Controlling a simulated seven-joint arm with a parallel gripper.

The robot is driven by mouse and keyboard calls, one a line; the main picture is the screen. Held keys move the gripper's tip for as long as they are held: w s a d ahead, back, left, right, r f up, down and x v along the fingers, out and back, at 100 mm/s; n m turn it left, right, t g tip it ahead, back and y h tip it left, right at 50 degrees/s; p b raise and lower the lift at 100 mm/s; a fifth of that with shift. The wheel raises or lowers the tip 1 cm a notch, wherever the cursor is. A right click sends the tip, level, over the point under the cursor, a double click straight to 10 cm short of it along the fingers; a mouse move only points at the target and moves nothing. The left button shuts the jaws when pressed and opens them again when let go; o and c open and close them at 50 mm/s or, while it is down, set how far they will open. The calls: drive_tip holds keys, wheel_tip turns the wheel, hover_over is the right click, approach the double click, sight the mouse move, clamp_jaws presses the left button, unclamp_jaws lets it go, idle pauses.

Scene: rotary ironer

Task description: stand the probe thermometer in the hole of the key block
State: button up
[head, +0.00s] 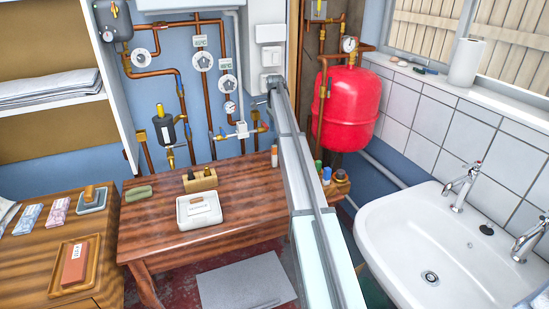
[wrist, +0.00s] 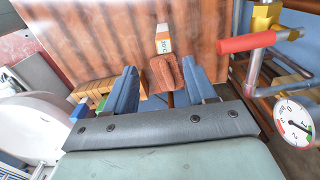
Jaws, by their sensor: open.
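My gripper (wrist: 160,66) is open, with its two blue fingers apart in the wrist view. A brown, paddle-shaped piece (wrist: 165,73) shows between the fingertips; I cannot tell whether it touches them. Just beyond it is an orange-and-white piece with a small display (wrist: 163,40), which looks like the probe thermometer. In the head view it appears upright (head: 274,155) near the table's back right, beside my arm; its lower part is unclear. The wooden key block (head: 201,180) stands on the table to its left, with dark and yellowish pieces at its top. Its hole is too small to make out.
A white box (head: 198,209) sits in front of the block on the wooden table (head: 155,230), with a green cloth (head: 138,193) at left. Copper pipes (head: 182,100) line the wall behind. A red-handled valve (wrist: 247,42) and a gauge (wrist: 294,120) are right of the fingers.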

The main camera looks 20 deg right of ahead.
drive_tip(key=shift+w+d+r, duration=0.1)
drive_tip(key=shift+w, duration=0.25)
hover_over(275, 166)
drive_tip(key=w, duration=0.1)
wheel_tip(275, 166, down, 14)
drive_tip(key=shift+w+d+r, duration=0.1)
drive_tip(key=shift+d+r, duration=0.05)
drive_tip(key=shift+c, duration=0.4)
clamp_jaws()
drive_tip(key=shift+r, duration=0.1)
